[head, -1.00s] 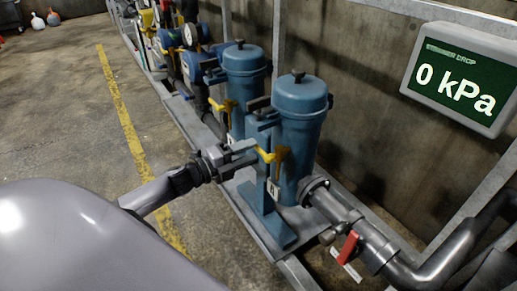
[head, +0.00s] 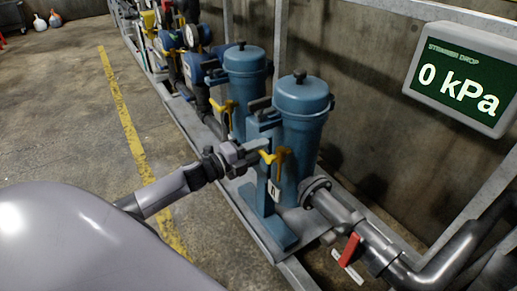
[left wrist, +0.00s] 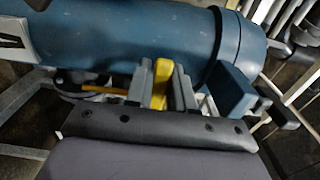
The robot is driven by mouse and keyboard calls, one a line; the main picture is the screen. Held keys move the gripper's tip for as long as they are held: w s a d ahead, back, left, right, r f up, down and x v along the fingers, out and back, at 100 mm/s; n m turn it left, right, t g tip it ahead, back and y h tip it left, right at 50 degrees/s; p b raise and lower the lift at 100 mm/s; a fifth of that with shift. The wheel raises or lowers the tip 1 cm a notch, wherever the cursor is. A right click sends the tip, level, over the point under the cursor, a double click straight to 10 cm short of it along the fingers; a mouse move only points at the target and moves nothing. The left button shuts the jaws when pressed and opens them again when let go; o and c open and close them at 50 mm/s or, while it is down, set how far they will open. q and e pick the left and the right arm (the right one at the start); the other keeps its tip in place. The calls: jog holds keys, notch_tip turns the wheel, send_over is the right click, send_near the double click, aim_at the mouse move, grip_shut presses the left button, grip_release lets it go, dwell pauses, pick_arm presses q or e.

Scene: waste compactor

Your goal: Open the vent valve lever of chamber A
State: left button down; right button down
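Chamber A is the nearer blue canister (head: 302,130), with a small "A" label (head: 273,192) on the stand in front of it. Its yellow lever (head: 278,160) sits on the stand's upper front, with a part hanging down. My left gripper (head: 257,156) reaches in from the left at the lever. In the left wrist view the yellow lever (left wrist: 161,82) stands between the two grey fingers (left wrist: 163,92), which are close against both its sides. The fingertips are partly hidden in the head view. My right gripper is out of view.
A second blue canister (head: 244,85) with its own yellow lever (head: 227,108) stands just behind. A red handle (head: 350,248) is on the pipe at lower right. A display (head: 459,78) reads 0 kPa. Open floor (head: 60,120) lies to the left.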

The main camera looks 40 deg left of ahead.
pick_arm(q)
jog(key=shift+f, duration=0.1)
jog(key=n, duration=0.1)
jog(key=f+n+p, duration=0.1)
jog(key=n, duration=0.1)
jog(key=shift+d, duration=0.1)
jog(key=n, duration=0.1)
jog(key=f+n, duration=0.1)
jog(key=shift+s+d+f+n+p, duration=0.1)
jog(key=shift+d+n+p, duration=0.15)
jog(key=shift+n+p, duration=0.05)
jog(key=shift+s+d+f+n+p, duration=0.3)
jog(key=shift+d+f+n+p, duration=0.3)
jog(key=shift+n, duration=1.45)
jog(key=shift+s+d+f+n+p, duration=0.4)
jog(key=shift+d+n, duration=0.35)
jog(key=shift+n, duration=1.35)
jog(key=shift+s+d+f+n+p, duration=0.2)
jog(key=shift+d+f+n+p, duration=0.35)
jog(key=shift+n, duration=1.5)
jog(key=shift+d+r, duration=0.15)
jog(key=shift+d, duration=0.05)
jog(key=c, duration=1.1)
grip_release()
jog(key=shift+o, duration=0.2)
